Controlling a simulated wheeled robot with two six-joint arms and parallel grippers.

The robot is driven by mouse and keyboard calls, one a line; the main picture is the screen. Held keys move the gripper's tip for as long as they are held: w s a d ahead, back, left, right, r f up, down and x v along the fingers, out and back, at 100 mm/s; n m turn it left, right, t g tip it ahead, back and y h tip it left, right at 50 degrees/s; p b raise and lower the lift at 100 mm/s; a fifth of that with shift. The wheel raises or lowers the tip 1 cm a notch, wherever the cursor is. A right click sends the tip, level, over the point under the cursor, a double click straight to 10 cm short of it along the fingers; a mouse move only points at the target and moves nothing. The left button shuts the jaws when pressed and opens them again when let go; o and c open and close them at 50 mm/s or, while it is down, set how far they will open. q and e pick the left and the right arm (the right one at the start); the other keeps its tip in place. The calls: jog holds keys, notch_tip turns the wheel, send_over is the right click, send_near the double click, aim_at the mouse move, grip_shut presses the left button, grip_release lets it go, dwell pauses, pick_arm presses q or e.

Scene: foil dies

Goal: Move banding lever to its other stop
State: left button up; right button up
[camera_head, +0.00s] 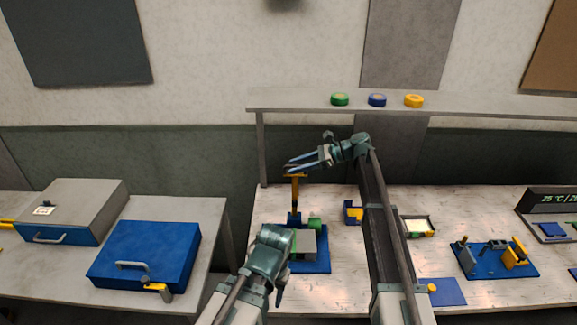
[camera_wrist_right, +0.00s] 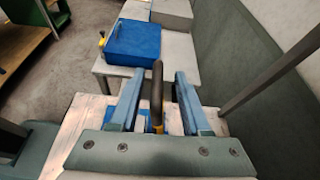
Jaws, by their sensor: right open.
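The banding lever (camera_head: 295,190) stands about upright in the head view, an amber bar on a blue pivot at the back of a blue base plate (camera_head: 322,265). A grey block (camera_head: 306,243) and a green block (camera_head: 315,223) are on that plate. My right gripper (camera_head: 287,167) is at the lever's top, open. In the right wrist view the lever's dark grip (camera_wrist_right: 157,85) stands between the two spread fingers of the right gripper (camera_wrist_right: 159,76), with visible gaps on both sides. My left gripper (camera_head: 280,290) is low in front of the plate; its jaws are mostly hidden.
A shelf (camera_head: 300,99) with green, blue and yellow rolls runs above the bench. A small blue-yellow part (camera_head: 353,213), a tray (camera_head: 418,227) and another blue fixture (camera_head: 495,260) stand to the right. A blue case (camera_head: 145,255) is on the left table.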

jog(key=p+v, duration=0.3)
jog(key=v, duration=0.7)
jog(key=s+f+n+h, duration=0.4)
jog(key=s+f, duration=0.1)
jog(key=s, duration=0.5)
jog(key=s+f+n+h, duration=0.3)
jog(key=s+f+n, duration=0.2)
jog(key=s, duration=0.5)
jog(key=s+d+f+n+h, duration=0.2)
jog(key=s+d+n+h, duration=0.15)
jog(key=s, duration=0.35)
jog(key=s+d+f+n+h, duration=0.25)
jog(key=s+n, duration=0.25)
jog(key=s, duration=0.3)
jog(key=s+a+f+n+b, duration=0.2)
jog(key=a+f+b, duration=0.3)
jog(key=f+b, duration=0.2)
jog(key=s+a+f+n+h+b, duration=0.1)
jog(key=s+a+f+b, duration=0.1)
jog(key=a+f+b, duration=0.3)
notch_tip(320, 180, down, 4)
jog(key=b, duration=0.4)
jog(key=shift+a+r+n+h, duration=0.2)
jog(key=shift+n+h, duration=0.1)
jog(key=shift+n, duration=0.05)
